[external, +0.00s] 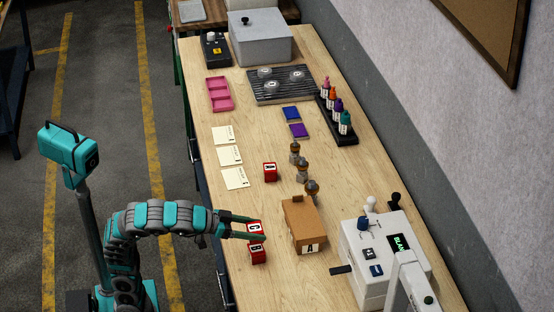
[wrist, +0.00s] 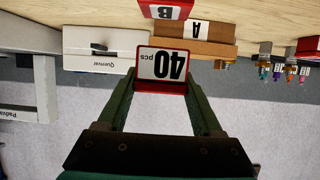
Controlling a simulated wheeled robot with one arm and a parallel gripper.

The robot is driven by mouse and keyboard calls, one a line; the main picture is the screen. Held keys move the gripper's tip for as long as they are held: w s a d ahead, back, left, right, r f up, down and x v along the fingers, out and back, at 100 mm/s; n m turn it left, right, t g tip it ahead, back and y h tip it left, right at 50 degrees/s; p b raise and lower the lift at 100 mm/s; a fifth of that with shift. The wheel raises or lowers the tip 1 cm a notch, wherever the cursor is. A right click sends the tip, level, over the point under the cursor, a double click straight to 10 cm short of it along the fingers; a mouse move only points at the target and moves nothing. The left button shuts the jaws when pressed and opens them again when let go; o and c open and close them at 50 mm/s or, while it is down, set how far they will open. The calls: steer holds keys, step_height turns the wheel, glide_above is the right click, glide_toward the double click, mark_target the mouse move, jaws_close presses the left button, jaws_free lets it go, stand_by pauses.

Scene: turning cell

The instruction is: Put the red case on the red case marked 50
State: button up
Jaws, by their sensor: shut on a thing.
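My gripper (external: 257,230) is shut on a red case (external: 254,229) with a white label lettered C in the external view. In the wrist view the held red case (wrist: 161,69) sits between my fingertips, its face reading "40 pcs" upside down. A second red case (external: 258,254), lettered B, is just below the held one in the picture. It shows at the top of the wrist view (wrist: 166,9), on the wood. I cannot tell the gap between the two. A third red case (external: 270,173) stands farther back; its letter is too small to read surely. No 50 is visible.
A brown box (external: 303,222) marked A stands close right of the cases. A white machine (external: 385,250) stands at front right. Small knobbed parts (external: 302,168) stand behind the box. Cream cards (external: 229,155) lie along the left. Bare table (external: 285,285) is in front.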

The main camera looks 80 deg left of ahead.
steer(key=shift+w+f+b, duration=0.1)
steer(key=shift+f+b, duration=0.2)
steer(key=shift+f, duration=1.45)
steer(key=shift+f, duration=0.1)
steer(key=shift+f, duration=0.15)
steer(key=o, duration=1.5)
steer(key=shift+r, duration=0.35)
steer(key=v, duration=1.2)
